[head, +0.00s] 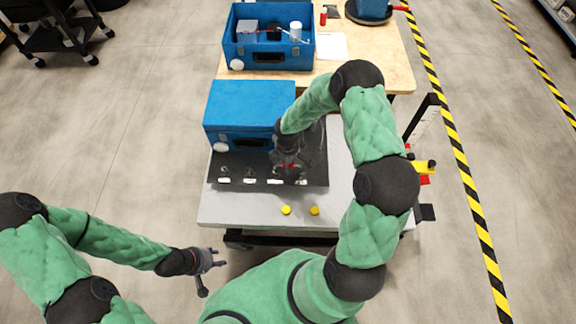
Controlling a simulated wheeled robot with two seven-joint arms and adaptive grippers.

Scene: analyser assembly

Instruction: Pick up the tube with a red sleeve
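A dark mat (237,161) lies on the grey table, with several small dark items and white labels along its front edge. Small red patches (282,167) show at the mat's right part, right at my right gripper (289,166). They may be the red sleeve of the tube, but the tube's shape is hidden or too small to make out. My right gripper points down over the mat; its dark fingers blend in, so I cannot tell whether they are shut on anything. My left gripper (206,274) is off the table's front left, fingers apart and empty.
A closed blue case (248,104) stands behind the mat. An open blue case (268,37) with parts sits on the wooden table behind. Two yellow caps (286,210) lie near the front edge. A yellow and red item (424,168) is at the right edge.

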